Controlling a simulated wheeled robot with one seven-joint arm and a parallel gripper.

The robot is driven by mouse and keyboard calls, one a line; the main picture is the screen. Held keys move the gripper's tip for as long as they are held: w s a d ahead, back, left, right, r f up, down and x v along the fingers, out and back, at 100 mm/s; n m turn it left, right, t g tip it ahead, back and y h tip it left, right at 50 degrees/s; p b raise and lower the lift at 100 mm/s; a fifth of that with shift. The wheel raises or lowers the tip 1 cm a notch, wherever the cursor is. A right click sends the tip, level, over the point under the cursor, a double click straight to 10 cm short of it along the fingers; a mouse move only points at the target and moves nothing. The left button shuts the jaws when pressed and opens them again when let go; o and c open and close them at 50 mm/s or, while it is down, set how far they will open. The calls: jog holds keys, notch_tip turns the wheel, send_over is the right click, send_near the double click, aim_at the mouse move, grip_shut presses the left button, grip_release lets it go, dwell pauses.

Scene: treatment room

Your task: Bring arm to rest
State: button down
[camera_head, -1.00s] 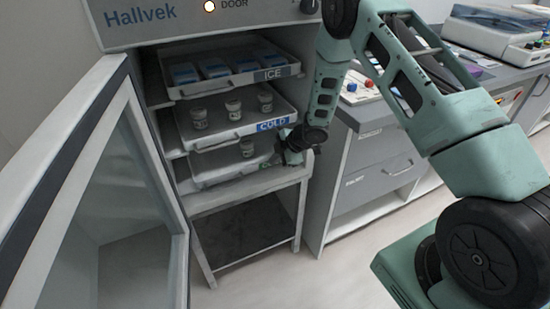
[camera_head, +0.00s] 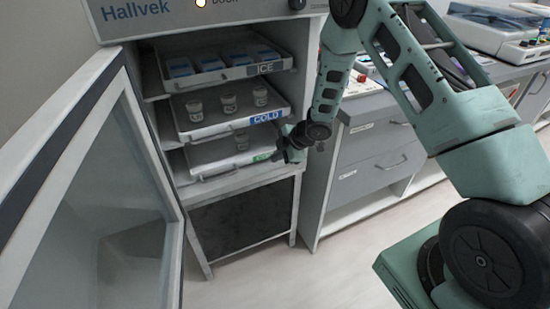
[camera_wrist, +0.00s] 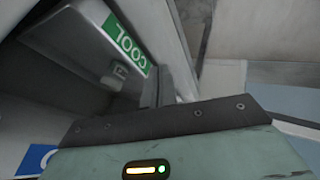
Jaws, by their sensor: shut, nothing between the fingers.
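My gripper (camera_head: 283,154) is shut and empty. It hangs by the right front corner of the lowest tray (camera_head: 212,168), the one with the green COOL label, in the open cabinet. I cannot tell if it touches the tray. In the wrist view the narrow shut fingers (camera_wrist: 158,88) show beside the COOL label (camera_wrist: 127,45). My arm reaches in from the right of the head view, bent, with its forearm hanging down before the cabinet's right side.
The glass cabinet door (camera_head: 110,200) stands open at the left. The COLD tray (camera_head: 215,132) holds three jars; the ICE tray (camera_head: 210,82) above holds blue packs. A drawer counter (camera_head: 375,160) stands right of the cabinet, behind my arm. The floor in front is clear.

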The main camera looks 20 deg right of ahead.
jog(key=v, duration=0.8)
